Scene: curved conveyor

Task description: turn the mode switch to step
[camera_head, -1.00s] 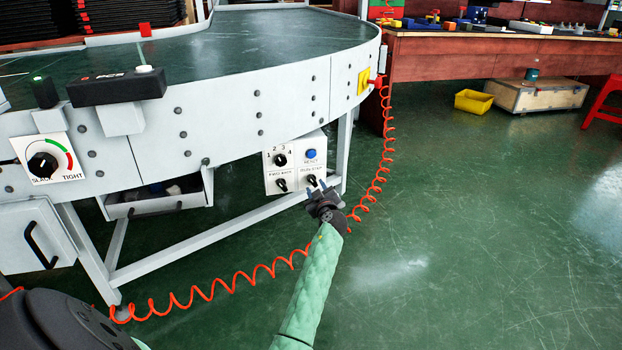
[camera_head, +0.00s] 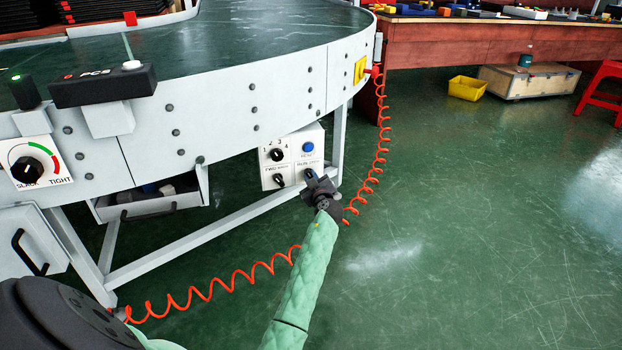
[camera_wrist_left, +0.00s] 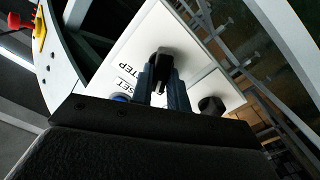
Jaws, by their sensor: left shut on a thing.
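A white control panel (camera_head: 293,152) hangs under the conveyor's rim. The mode switch, a black knob at its lower right, shows in the wrist view (camera_wrist_left: 162,66) beside a label partly readable as "STEP". My left gripper (camera_head: 312,181) is at this knob; in the wrist view its two blue-grey fingers (camera_wrist_left: 163,88) are shut on the knob from both sides. The fingers hide part of the panel, and I cannot tell exactly where the knob points. My right gripper is not in view.
The panel also carries a numbered selector (camera_head: 277,155), a blue button (camera_head: 308,147) and another black switch (camera_head: 279,180). A coiled red hose (camera_head: 375,165) hangs close to the right. A yellow bin (camera_head: 467,88) and open green floor lie further right.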

